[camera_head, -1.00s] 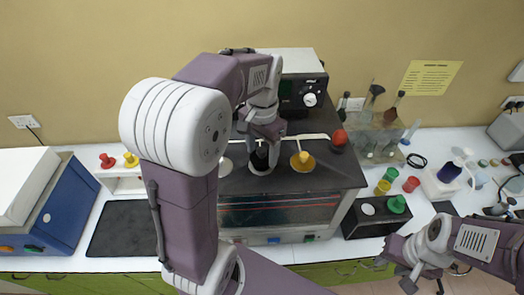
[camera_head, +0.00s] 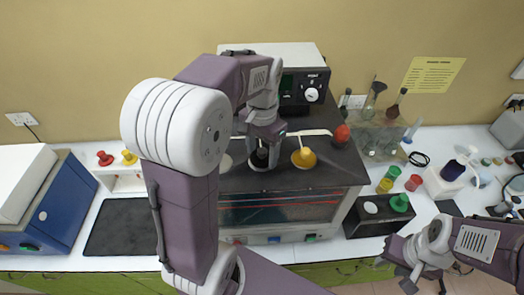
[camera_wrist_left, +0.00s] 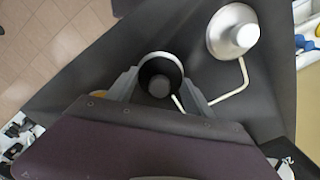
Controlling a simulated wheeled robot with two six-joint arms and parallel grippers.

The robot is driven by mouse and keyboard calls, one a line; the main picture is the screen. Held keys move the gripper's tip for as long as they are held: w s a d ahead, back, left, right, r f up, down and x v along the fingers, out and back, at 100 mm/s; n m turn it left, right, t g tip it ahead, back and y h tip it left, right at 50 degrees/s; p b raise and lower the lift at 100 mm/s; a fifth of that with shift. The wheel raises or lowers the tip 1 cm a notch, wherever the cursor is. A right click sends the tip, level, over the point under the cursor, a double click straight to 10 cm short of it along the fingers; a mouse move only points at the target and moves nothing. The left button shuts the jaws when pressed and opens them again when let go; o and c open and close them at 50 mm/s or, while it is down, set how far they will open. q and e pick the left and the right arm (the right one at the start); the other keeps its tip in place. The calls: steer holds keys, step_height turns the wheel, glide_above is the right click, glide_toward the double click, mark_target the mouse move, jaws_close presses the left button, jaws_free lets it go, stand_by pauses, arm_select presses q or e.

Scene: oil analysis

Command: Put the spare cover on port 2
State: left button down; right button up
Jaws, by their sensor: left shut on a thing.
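My left gripper (camera_head: 262,153) is over the dark top of the heated bath (camera_head: 235,183). It is shut on a black cover (camera_head: 259,158), whose dark knob (camera_wrist_left: 158,86) shows between the fingers in the left wrist view. A pale ring (camera_wrist_left: 158,57) shows around this cover, at a port in the bath top. Whether the cover is fully seated is hidden by the gripper. A yellow cover (camera_head: 304,157) is just right of the gripper, and a red cover (camera_head: 341,134) is farther right.
A small white stand (camera_head: 128,182) holds red and yellow covers at left. A black box (camera_head: 375,222) holds a white and a green cover. Coloured cups (camera_head: 385,186) and a glassware rack (camera_head: 375,143) stand at right. A dark mat (camera_head: 118,227) at left is empty.

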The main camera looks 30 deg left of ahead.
arm_select(q)
steer(key=shift+f, duration=0.35)
steer(key=c, duration=0.7)
jaws_free()
steer(key=shift+s, duration=0.1)
steer(key=o, duration=0.4)
steer(key=shift+a+f, duration=0.15)
steer(key=shift+a, duration=0.15)
steer(key=shift+d, duration=0.25)
steer(key=shift+a+f, duration=0.1)
steer(key=shift+s, duration=0.1)
